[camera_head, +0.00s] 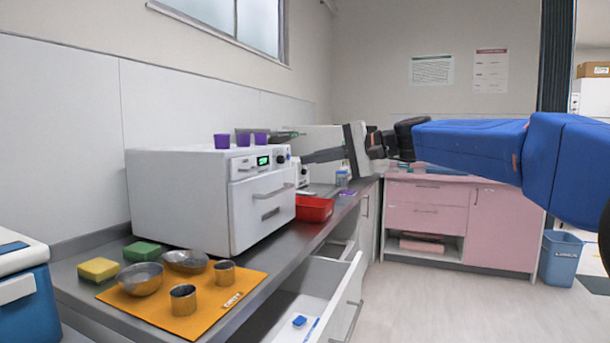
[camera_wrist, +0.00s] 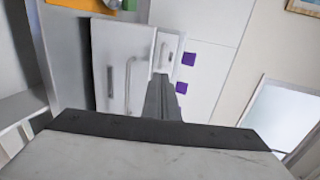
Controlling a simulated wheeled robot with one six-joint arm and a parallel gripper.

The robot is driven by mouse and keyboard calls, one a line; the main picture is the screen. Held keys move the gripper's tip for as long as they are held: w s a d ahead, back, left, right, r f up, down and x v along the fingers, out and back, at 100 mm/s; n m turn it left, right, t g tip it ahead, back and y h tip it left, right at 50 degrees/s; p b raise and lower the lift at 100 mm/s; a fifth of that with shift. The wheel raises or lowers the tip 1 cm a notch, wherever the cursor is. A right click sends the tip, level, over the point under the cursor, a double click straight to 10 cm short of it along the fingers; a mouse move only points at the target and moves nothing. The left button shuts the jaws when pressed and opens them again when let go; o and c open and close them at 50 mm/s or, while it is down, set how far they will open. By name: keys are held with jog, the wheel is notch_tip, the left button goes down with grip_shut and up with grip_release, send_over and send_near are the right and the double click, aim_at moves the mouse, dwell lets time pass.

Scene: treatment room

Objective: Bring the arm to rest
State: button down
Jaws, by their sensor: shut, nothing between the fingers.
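My blue arm (camera_head: 470,142) reaches in from the right in the head view, stretched out roughly level above the counter. My gripper (camera_head: 306,158) is at its end, pointing left towards the white box-shaped device with a green display (camera_head: 215,200). The fingers are shut and empty. In the wrist view the shut gripper (camera_wrist: 161,78) points at the device (camera_wrist: 120,65), whose front handles show just beyond it. I cannot tell the exact gap between fingertips and device.
Purple cups (camera_head: 222,141) stand on the device. A red tray (camera_head: 314,208) sits beside it. An orange mat (camera_head: 225,307) with metal bowls and cups lies in front. A drawer (camera_head: 340,305) stands open below the counter.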

jog(key=s+d+f+n+h, duration=0.1)
jog(key=s+d+f+h, duration=0.4)
jog(key=s+d+f, duration=0.5)
jog(key=s+d+f+n+h, duration=0.1)
jog(key=s+d+f+h, duration=0.3)
jog(key=s+d+f, duration=0.6)
jog(key=s+d+f+n+h, duration=0.1)
jog(key=s+d+f+h, duration=0.4)
jog(key=s+d+f, duration=0.6)
jog(key=s+f, duration=0.8)
jog(key=f, duration=0.2)
jog(key=shift+s+n+h, duration=0.3)
jog(key=shift+s+n, duration=0.05)
jog(key=shift+n, duration=0.05)
